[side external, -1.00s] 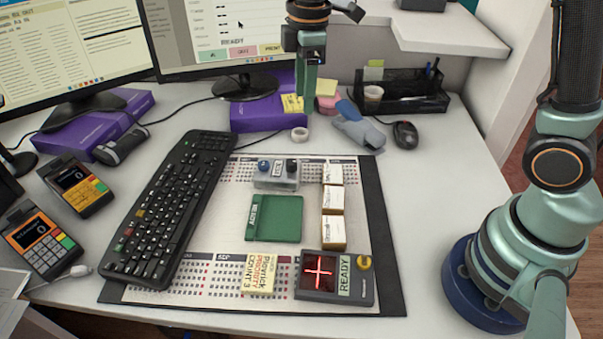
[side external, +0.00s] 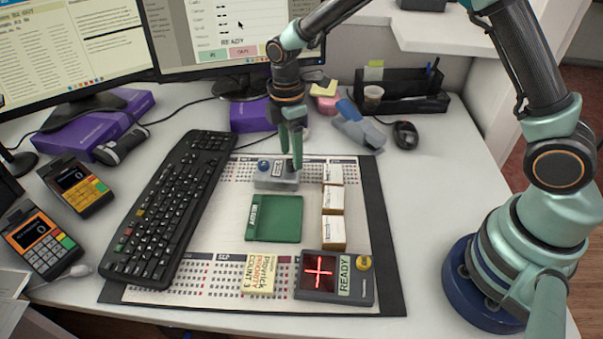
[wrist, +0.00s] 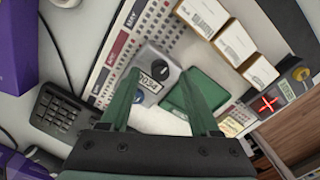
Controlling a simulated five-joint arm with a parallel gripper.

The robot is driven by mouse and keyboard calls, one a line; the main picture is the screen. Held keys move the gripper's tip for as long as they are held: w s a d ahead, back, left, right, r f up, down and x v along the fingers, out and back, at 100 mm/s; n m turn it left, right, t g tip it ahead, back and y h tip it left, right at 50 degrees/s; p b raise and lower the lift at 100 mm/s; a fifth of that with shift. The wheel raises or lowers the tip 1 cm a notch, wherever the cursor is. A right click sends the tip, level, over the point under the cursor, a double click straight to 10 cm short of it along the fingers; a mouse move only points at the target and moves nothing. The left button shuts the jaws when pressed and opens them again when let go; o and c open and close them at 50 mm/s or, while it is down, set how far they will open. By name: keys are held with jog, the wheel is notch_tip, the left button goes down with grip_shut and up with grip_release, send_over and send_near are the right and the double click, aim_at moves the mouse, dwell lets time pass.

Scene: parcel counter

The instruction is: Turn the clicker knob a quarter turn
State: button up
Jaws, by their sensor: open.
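The clicker is a grey box (side external: 274,181) at the top of the desk mat, with a blue button (side external: 263,164). In the wrist view, the box (wrist: 168,60) also shows a black knob (wrist: 161,73) and a counter label (wrist: 149,84) between knob and button. My gripper (side external: 291,158) points down over the knob end of the box, its fingers apart and empty. In the side view the fingers hide the knob. In the wrist view the knob lies between the two fingers; I cannot tell whether they reach down to its height.
A green tray (side external: 275,236) lies just in front of the box. Several small white-topped cartons (side external: 333,201) stand in a row to its right. A keyboard (side external: 172,208) is on the left. A display unit (side external: 360,291) with a red cross is at the mat's front.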

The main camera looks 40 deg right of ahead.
jog(key=shift+f, duration=1.05)
grip_shut()
